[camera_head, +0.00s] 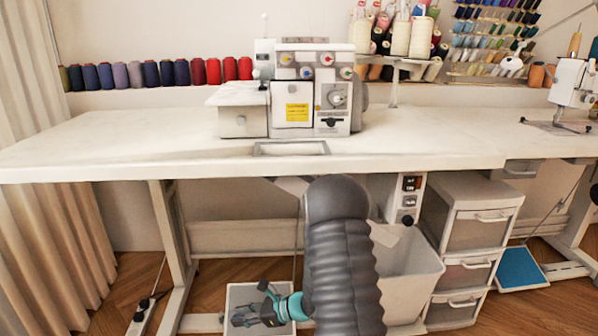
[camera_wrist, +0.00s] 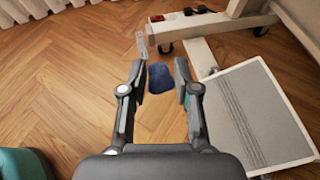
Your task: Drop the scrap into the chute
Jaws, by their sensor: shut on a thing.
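In the wrist view a small dark blue scrap (camera_wrist: 161,78) sits between the fingertips of my gripper (camera_wrist: 160,80), which is shut on it above the wooden floor. In the head view my gripper (camera_head: 264,290) is low under the table, over the treadle; I cannot make out the scrap there. A framed rectangular opening (camera_head: 290,149) lies at the table's front edge, below the overlock machine; it looks like the chute mouth. A grey sloping piece (camera_head: 291,185) shows beneath it, partly hidden by my arm.
A white bin (camera_head: 408,283) and drawer unit (camera_head: 470,235) stand right of my arm. The table (camera_head: 110,140) overhangs my gripper. An overlock machine (camera_head: 300,95) stands on it; its left side is clear.

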